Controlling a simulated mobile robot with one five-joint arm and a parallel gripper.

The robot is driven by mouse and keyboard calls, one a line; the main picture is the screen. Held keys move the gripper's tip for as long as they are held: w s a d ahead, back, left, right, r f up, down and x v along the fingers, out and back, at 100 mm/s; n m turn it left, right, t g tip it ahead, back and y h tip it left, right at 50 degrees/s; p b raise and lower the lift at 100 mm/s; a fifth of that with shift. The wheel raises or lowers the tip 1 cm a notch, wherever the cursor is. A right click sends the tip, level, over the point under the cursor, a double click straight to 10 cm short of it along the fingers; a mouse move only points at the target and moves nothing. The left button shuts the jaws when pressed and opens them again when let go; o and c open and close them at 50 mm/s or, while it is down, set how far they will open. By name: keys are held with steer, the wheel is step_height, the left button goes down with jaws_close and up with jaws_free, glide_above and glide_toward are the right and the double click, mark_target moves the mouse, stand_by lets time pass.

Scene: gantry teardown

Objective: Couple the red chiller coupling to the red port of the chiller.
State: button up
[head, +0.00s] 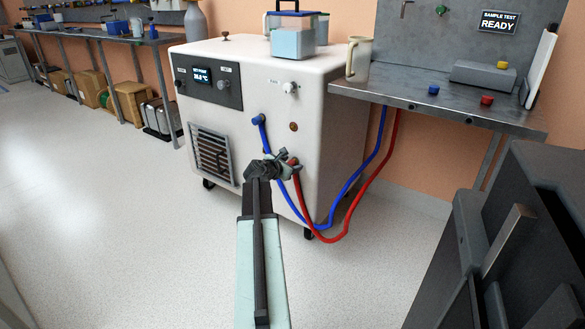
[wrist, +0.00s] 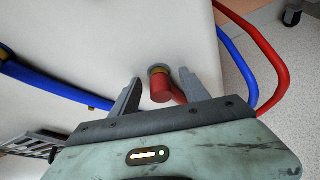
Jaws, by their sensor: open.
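The white chiller (head: 315,110) stands on the floor with its front toward me. The red chiller coupling (wrist: 161,86), on the end of the red hose (head: 310,215), is at the lower right of that front. My gripper (head: 281,161) is open, with one finger on each side of the coupling and visible gaps. In the head view the gripper partly hides the coupling.
A blue hose (head: 346,192) runs to a blue coupling (head: 258,120) on the chiller front. A grey bench (head: 400,95) with a mug (head: 357,58) stands right of the chiller. A dark cabinet (head: 540,240) is at the lower right.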

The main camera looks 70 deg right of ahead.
jaws_close()
steer(key=shift+a, duration=0.15)
steer(key=w+a, duration=0.1)
steer(key=a, duration=0.5)
steer(key=shift+w, duration=0.35)
steer(key=shift+a, duration=0.1)
step_height(320, 180, up, 14)
steer(key=w+a+p, duration=0.1)
steer(key=p, duration=1.3)
steer(key=shift+w+a+r, duration=0.2)
steer(key=shift+r, duration=0.05)
